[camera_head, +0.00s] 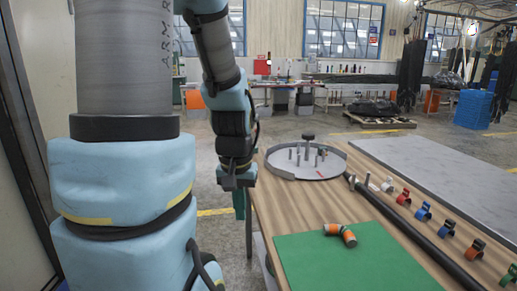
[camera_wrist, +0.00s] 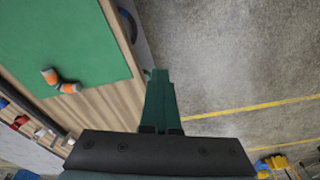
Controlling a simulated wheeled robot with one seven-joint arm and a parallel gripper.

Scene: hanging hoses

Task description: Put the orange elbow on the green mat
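The orange elbow (camera_head: 348,237), with grey parts, lies on the green mat (camera_head: 350,268), near the mat's far edge in the head view. In the wrist view the elbow (camera_wrist: 50,77) lies inside the mat's edge (camera_wrist: 100,45), at the left. My gripper (camera_head: 239,206) hangs beside the table's left edge, over the floor, apart from the elbow and the mat. In the wrist view its dark green fingers (camera_wrist: 158,90) are together with nothing between them.
The wooden table (camera_head: 270,215) also holds a round grey tray (camera_head: 318,174) with upright pegs. A long black hose (camera_head: 405,225) runs along it. Several coloured clips, including a red one (camera_head: 404,196) and a blue one (camera_head: 424,211), stand to its right. Bare floor lies under my gripper.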

